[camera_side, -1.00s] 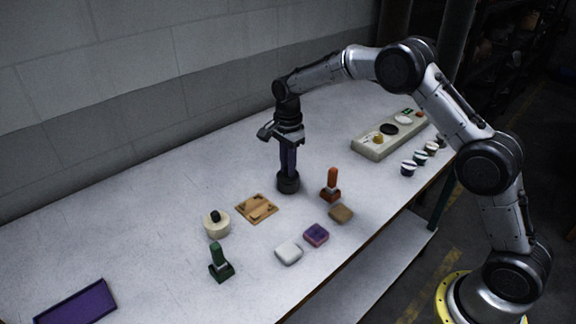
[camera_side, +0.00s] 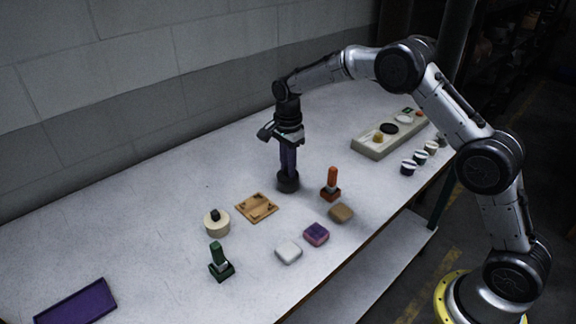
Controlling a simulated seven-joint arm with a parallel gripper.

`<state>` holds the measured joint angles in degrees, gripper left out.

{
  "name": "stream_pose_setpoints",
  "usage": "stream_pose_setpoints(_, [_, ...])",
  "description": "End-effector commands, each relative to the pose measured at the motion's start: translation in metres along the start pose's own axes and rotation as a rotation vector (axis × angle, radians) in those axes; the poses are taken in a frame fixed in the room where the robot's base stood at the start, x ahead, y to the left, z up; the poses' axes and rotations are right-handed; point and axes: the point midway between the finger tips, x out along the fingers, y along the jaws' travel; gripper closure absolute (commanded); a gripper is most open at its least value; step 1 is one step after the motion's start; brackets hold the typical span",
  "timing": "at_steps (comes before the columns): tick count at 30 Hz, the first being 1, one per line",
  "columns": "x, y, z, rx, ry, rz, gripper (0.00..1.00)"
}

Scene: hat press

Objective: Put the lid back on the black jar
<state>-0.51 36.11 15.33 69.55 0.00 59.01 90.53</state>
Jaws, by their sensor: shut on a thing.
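The black jar (camera_side: 288,184) is a small dark round shape on the white table, right of the wooden square. My gripper (camera_side: 288,170) points straight down over it, and its dark purplish fingers reach its top. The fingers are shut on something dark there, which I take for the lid. The lid is hidden between the fingertips and blends with the jar, so I cannot tell whether it is seated or just above the rim.
A wooden square (camera_side: 257,207) and a cream round pot with a dark knob (camera_side: 216,225) lie left. An orange-handled stamp (camera_side: 331,188) stands close right. A green-handled stamp (camera_side: 220,266), small blocks (camera_side: 316,234) and a purple tray (camera_side: 76,304) are nearer. A beige rack (camera_side: 372,150) stands behind right.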

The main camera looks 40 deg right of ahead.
Motion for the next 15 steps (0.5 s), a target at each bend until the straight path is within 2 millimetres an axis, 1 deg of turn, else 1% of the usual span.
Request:
stream_pose_setpoints(10, [0.0002, -0.0001, 0.0000, 0.000, 0.000, 0.000, 1.00])
stream_pose_setpoints(11, [0.0002, -0.0001, 0.0000, 0.000, 0.000, 0.000, 0.75])
stream_pose_setpoints(15, [0.0002, 0.0000, 0.0000, 0.000, 0.000, 0.000, 0.50])
